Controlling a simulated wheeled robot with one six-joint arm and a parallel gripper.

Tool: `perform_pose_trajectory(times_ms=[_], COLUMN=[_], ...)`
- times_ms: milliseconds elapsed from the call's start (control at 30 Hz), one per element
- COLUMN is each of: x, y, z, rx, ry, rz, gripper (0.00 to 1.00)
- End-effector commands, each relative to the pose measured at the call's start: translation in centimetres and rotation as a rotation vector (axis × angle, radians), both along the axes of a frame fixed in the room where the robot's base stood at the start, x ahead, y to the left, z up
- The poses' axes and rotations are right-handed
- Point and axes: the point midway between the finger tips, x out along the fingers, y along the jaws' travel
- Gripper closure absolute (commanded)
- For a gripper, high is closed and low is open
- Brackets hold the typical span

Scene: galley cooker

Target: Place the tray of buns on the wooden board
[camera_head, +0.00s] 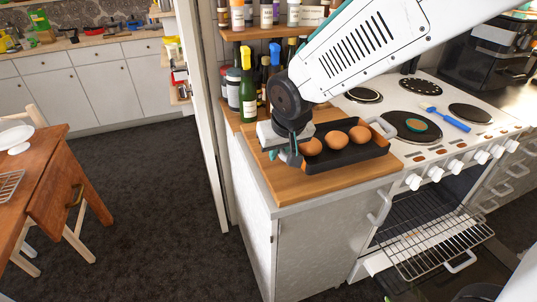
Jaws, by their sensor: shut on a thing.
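The dark tray (347,156) lies level at the wooden board (325,188), on the counter left of the cooker. Three brown buns (336,139) sit in it in a row. A light handle shows at its right end. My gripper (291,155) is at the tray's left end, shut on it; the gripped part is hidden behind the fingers. The tray appears to rest on the board or hang just above it; I cannot tell which.
The cooker (408,151) stands right of the counter, its oven open with a wire rack (433,243) out. A blue brush (446,118) lies on the hob. Bottles (248,92) stand behind my gripper. A wooden table (50,185) is at left.

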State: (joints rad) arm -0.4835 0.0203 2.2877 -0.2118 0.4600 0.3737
Motion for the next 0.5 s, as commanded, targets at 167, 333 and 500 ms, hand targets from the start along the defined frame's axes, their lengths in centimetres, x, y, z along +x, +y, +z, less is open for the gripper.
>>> perform_pose_trajectory(times_ms=[167,333,500], x=[2.2,3.1,3.0], y=[0.9,1.5,1.6], z=[-0.2,-0.3,-2.9], rx=[0.0,0.0,-0.003], ry=[-0.001,0.0,0.003], rz=[-0.001,0.001,0.002], gripper=[1.0,1.0,1.0])
